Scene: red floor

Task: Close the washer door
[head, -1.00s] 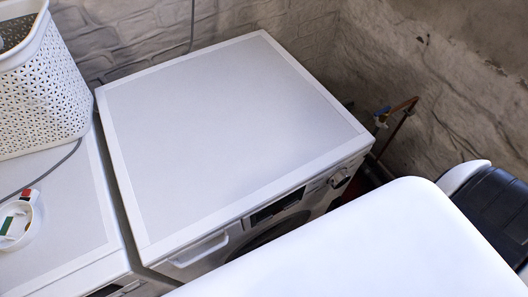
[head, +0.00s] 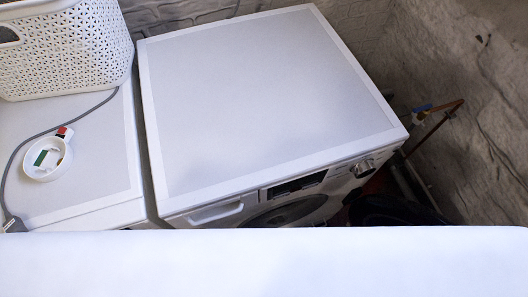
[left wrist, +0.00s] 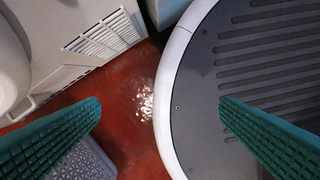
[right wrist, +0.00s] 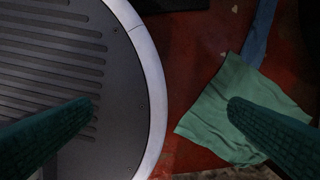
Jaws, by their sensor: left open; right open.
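The washer (head: 265,95) stands in the head view with its pale top, a front control panel (head: 298,184), a knob and a drawer handle. Part of a round dark porthole area (head: 285,214) shows on its front, cut off below by a white part of my body. A dark rounded shape (head: 395,209) lies right of the front; I cannot tell whether it is the open door. My left gripper (left wrist: 160,105) is open and empty above the floor and my base. My right gripper (right wrist: 161,102) is open and empty. Neither gripper shows in the head view.
A white basket (head: 70,55) and a white ring-shaped item (head: 46,158) sit on the left appliance. A vented white panel (left wrist: 105,35) shows in the left wrist view. A green cloth (right wrist: 225,110) lies on the red floor. Pipes (head: 437,125) run along the right wall.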

